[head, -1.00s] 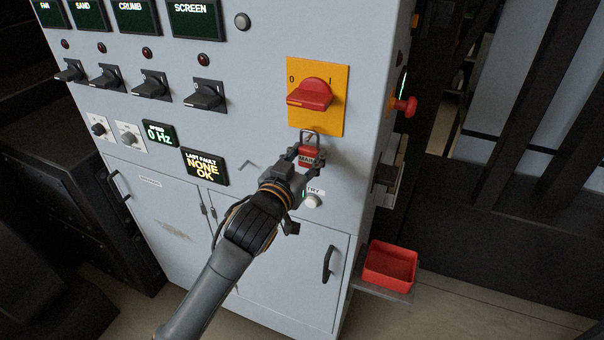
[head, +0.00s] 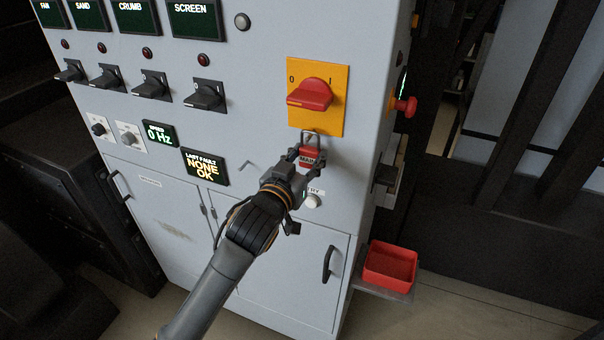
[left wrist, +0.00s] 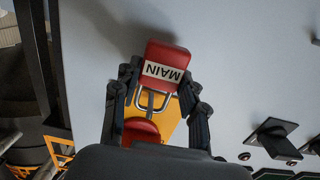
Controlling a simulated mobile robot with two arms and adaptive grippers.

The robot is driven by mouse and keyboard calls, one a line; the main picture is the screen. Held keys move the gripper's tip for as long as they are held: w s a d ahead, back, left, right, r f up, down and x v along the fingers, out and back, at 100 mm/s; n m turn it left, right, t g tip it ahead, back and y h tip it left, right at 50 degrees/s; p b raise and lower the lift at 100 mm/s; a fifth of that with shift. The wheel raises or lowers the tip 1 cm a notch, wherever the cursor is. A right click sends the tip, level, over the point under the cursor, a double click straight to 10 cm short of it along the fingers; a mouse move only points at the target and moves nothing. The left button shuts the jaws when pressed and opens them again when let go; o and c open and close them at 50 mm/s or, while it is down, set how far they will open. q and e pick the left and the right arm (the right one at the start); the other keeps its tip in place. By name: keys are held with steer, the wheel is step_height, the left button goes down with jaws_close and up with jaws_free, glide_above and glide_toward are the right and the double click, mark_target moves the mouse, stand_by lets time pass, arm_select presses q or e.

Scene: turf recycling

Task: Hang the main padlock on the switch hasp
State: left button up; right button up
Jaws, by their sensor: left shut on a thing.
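The red main padlock (head: 309,155) with its white MAIN label is between the fingers of my left gripper (head: 306,157), which is shut on its body. Its shackle points up toward the lower edge of the yellow switch plate (head: 333,126). The red switch handle (head: 310,95) lies level, pointing left toward the 0. In the left wrist view the padlock (left wrist: 166,66) sits between the fingers, its shackle overlapping the yellow plate (left wrist: 170,122). I cannot tell whether the shackle passes through the hasp. My right gripper is not in view.
The grey cabinet front (head: 262,120) is close behind the gripper. A white TRY button (head: 312,200) is just below it. A red emergency knob (head: 406,106) sticks out at the right side. A red bin (head: 390,265) sits low on a shelf at the right.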

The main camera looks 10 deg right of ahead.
arm_select(q)
steer(key=shift+f, duration=0.1)
steer(key=o, duration=1.3)
